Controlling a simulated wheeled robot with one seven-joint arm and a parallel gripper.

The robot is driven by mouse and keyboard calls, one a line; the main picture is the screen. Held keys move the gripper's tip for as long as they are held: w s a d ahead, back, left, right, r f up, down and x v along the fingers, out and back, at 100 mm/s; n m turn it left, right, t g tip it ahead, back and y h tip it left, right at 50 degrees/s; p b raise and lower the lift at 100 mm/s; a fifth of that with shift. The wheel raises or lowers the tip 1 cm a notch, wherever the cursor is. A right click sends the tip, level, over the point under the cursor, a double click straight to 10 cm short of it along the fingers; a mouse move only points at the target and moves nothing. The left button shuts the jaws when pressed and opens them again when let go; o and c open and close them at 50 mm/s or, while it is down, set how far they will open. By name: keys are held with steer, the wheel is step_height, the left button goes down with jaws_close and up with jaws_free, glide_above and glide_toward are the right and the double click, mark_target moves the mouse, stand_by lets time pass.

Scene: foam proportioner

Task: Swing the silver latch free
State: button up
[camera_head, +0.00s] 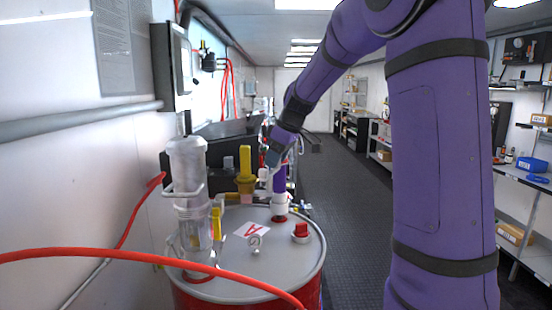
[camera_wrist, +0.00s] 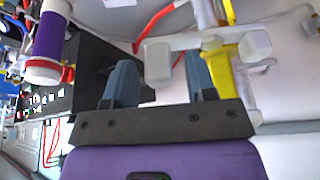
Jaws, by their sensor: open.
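My gripper (camera_head: 274,154) is in front of the drum's far side, above the lid, and small in the head view. In the wrist view my gripper (camera_wrist: 160,80) is open, with two blue-grey fingers apart and nothing clearly held. A pale silver bar with a block end (camera_wrist: 158,63) shows beyond and between the fingers; contact cannot be told. A yellow handle (camera_wrist: 222,72) sits beside it. In the head view a silver-clear pump (camera_head: 190,165) stands on the drum lid, with silver arms around it. I cannot tell for sure which silver part is the latch.
The red drum has a grey lid (camera_head: 272,258) with a red cap (camera_head: 300,233), a yellow fitting (camera_head: 245,175) and a white-purple fitting (camera_head: 280,190). A red hose (camera_head: 120,254) crosses in front. A wall box (camera_head: 172,68) is behind the pump. The aisle floor (camera_head: 345,190) is clear.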

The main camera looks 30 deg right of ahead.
steer(key=v, duration=1)
steer(key=shift+r, duration=0.4)
steer(key=shift+s, duration=0.15)
steer(key=s+a+f+m+h, duration=0.15)
steer(key=s+a+m, duration=0.25)
steer(key=s+a, duration=0.9)
steer(key=s+a+f+m, duration=0.1)
steer(key=s+f, duration=0.2)
steer(key=s, duration=0.4)
steer(key=s+a+f+m+t+h, duration=0.1)
steer(key=s+f, duration=0.3)
steer(key=s, duration=0.4)
steer(key=shift+a+f+m+t, duration=0.25)
steer(key=shift+a+m+t, duration=0.05)
steer(key=shift+m, duration=0.1)
